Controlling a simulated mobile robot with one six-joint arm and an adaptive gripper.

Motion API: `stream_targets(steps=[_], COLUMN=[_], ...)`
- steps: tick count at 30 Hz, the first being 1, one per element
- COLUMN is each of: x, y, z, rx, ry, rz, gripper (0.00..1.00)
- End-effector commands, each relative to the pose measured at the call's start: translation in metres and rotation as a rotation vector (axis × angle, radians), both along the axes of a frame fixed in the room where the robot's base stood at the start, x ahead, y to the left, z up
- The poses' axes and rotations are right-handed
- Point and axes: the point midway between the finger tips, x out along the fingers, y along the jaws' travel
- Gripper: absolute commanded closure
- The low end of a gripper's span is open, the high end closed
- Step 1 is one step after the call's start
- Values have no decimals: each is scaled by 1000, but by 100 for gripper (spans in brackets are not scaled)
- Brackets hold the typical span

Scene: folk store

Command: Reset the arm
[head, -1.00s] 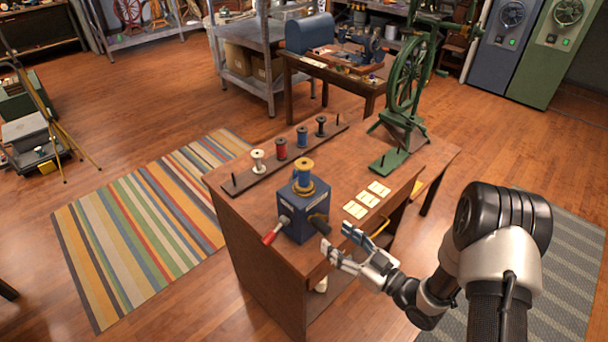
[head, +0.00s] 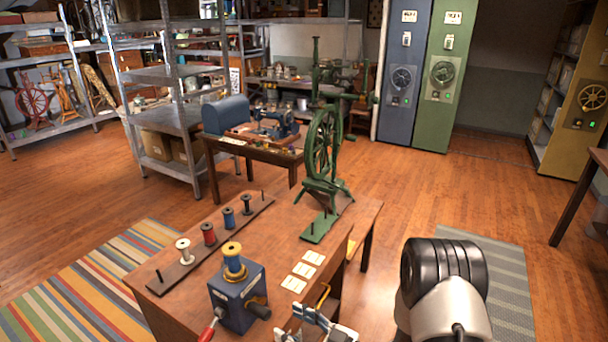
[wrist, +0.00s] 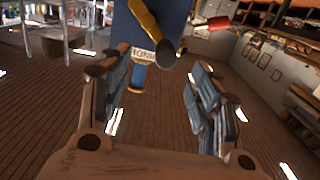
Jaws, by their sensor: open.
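My gripper (head: 318,318) is at the bottom of the head view, partly cut off by the picture's edge. It is just right of the blue box (head: 236,298) at the near corner of the workbench. In the wrist view its fingers (wrist: 162,85) are spread apart with nothing held between them. The blue box (wrist: 150,22), with a label and a yellow crank-like part, shows beyond the fingertips. A yellow spool (head: 233,262) stands on the box. My arm's black and white joint is at lower right.
The wooden workbench (head: 185,300) carries a rack of several spools (head: 210,240), pale cards (head: 303,270) and a green spinning wheel (head: 322,150). A smaller table (head: 215,150) stands behind it. Open floor (head: 420,190) lies to the right, towards the blue and green cabinets.

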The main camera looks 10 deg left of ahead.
Motion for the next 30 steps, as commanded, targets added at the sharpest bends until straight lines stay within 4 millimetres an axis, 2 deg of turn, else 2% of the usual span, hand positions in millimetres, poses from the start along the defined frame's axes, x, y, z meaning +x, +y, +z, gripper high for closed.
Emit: stream_targets(steps=[5, 9, 13, 16, 20, 23, 26, 27, 30], x=[46, 83, 95, 89, 58, 21, -27, -48, -104], y=[-20, -61, -109, -148, -194, -222, -242, -247, -252], z=[29, 66, 107, 140, 180, 204, 222, 227, 234], rx=[-215, -427, -579, -663, -732, -754, -752, -746, -720], ry=[-37, -24, 29, 97, 218, 331, 460, 517, 659], rz=[-123, -300, -482, -622, -794, -908, -998, -1026, -1073], gripper=[43, 43, 43, 43, 43, 43, 43, 43, 43])
